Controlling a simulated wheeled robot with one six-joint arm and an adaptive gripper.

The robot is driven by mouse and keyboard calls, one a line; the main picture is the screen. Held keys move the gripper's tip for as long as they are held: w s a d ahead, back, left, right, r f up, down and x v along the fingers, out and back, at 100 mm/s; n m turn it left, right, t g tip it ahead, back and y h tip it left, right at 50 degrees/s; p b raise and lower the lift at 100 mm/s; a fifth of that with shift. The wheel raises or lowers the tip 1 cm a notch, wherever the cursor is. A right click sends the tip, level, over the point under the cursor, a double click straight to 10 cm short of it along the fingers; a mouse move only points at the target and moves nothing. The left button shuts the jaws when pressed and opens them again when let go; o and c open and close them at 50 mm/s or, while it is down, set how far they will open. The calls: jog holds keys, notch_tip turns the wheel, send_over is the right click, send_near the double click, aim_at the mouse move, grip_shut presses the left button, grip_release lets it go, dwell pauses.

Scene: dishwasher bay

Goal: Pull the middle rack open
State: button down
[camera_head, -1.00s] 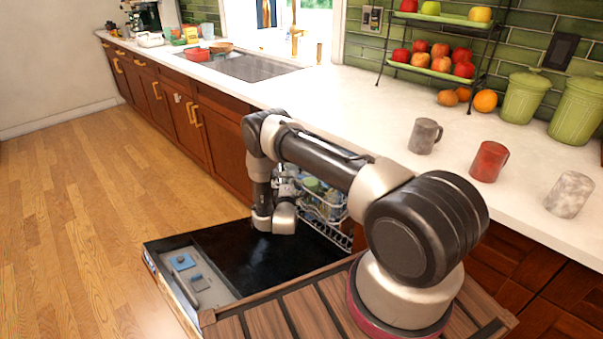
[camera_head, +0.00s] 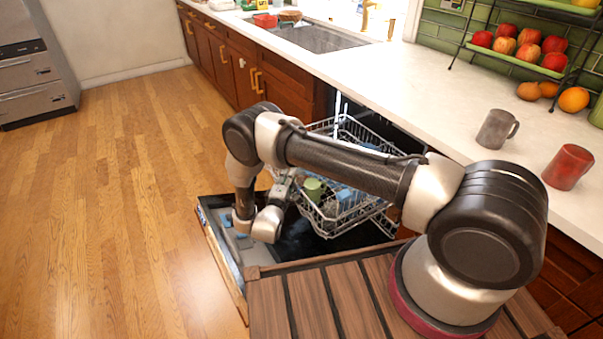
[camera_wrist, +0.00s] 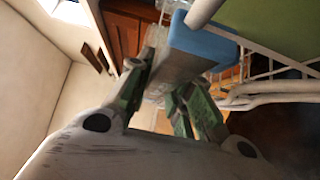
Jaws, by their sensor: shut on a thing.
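The middle rack (camera_head: 341,224) is a pale wire basket standing out of the dishwasher, above the lowered dark door (camera_head: 296,238). It holds a green cup (camera_head: 313,188) and blue items (camera_head: 347,198). My gripper (camera_head: 288,183) is at the rack's front edge, shut on it. In the wrist view, the fingers of my gripper (camera_wrist: 172,88) are beside the rack's white wires (camera_wrist: 265,62) and a blue item (camera_wrist: 203,42). The exact contact point is partly hidden by the fingers.
The counter (camera_head: 420,85) runs above the dishwasher, with a grey mug (camera_head: 495,130) and a red mug (camera_head: 567,167) near its edge. A fruit stand (camera_head: 520,58) is at the back right. The wooden floor (camera_head: 120,190) on the left is clear.

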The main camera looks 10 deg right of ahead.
jog(key=shift+s+a, duration=0.25)
jog(key=shift+a, duration=0.4)
jog(key=shift+s+a, duration=0.2)
jog(key=shift+a, duration=0.45)
jog(key=c, duration=1.6)
grip_release()
jog(key=shift+o, duration=0.2)
jog(key=v, duration=1.2)
